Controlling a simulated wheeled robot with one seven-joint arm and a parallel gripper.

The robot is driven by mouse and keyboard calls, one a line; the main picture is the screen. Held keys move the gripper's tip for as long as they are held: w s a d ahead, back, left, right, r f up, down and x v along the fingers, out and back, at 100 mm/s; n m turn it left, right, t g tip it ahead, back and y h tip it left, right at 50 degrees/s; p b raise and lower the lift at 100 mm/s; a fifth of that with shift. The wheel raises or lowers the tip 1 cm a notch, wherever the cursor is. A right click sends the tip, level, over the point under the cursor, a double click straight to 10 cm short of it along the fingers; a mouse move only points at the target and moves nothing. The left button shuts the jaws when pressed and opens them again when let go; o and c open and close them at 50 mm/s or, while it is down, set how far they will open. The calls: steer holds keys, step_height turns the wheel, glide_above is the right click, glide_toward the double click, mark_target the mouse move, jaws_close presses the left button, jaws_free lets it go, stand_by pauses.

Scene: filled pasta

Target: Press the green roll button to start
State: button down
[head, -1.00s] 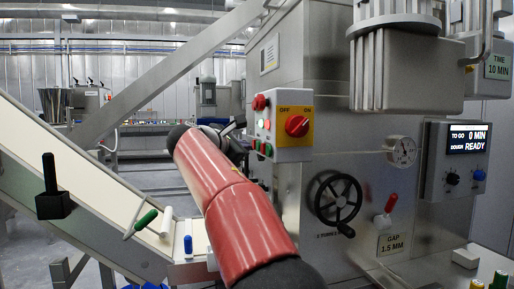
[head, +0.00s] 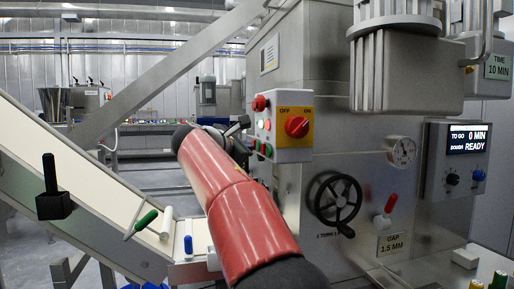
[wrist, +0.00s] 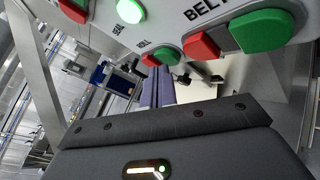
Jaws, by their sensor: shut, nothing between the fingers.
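In the wrist view, the green roll button (wrist: 168,55) sits beside a small red button (wrist: 151,60), next to a partly legible label that seems to read ROLL. My gripper (wrist: 158,88) has its fingers together and empty, showing just below this button pair; I cannot tell whether they touch the button. In the head view, my gripper (head: 242,124) is beside the left face of the control box (head: 292,155), partly hidden by my red arm. Small red and green buttons (head: 257,145) show low on that face, but I cannot tell which is the roll one.
The BELT pair, red (wrist: 201,47) and green (wrist: 262,31), is close on the right in the wrist view. A red OFF/ON switch (head: 297,126) is on the box's front. A black handwheel (head: 338,200) and the sloping conveyor (head: 100,190) are nearby.

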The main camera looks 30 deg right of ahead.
steer(key=shift+s+d, duration=0.1)
steer(key=shift+d, duration=0.3)
stand_by(0.5)
steer(key=shift+a, duration=0.15)
steer(key=shift+w+a+p, duration=0.2)
steer(key=shift+a+p, duration=0.2)
steer(key=shift+a, duration=0.25)
steer(key=a+p, duration=0.1)
steer(key=a, duration=0.1)
steer(key=w+a, duration=0.1)
steer(key=a, duration=0.1)
steer(key=shift+w+a+p, duration=0.2)
steer(key=shift+a+p, duration=0.2)
stand_by(0.7)
steer(key=s+a+f+m+y, duration=0.4)
steer(key=s+a+f+m, duration=0.1)
steer(key=s+f, duration=0.6)
steer(key=s+a+f+m+g+y, duration=0.1)
steer(key=s+a+f+m+y, duration=0.4)
steer(key=s+f, duration=0.5)
steer(key=s+a+f+m+g+y, duration=0.1)
steer(key=s+a+f+m+y, duration=0.4)
steer(key=s+f, duration=0.6)
steer(key=s+m, duration=0.1)
steer(key=s, duration=0.1)
steer(key=shift+s+a+f, duration=0.3)
steer(key=shift+s+a, duration=0.05)
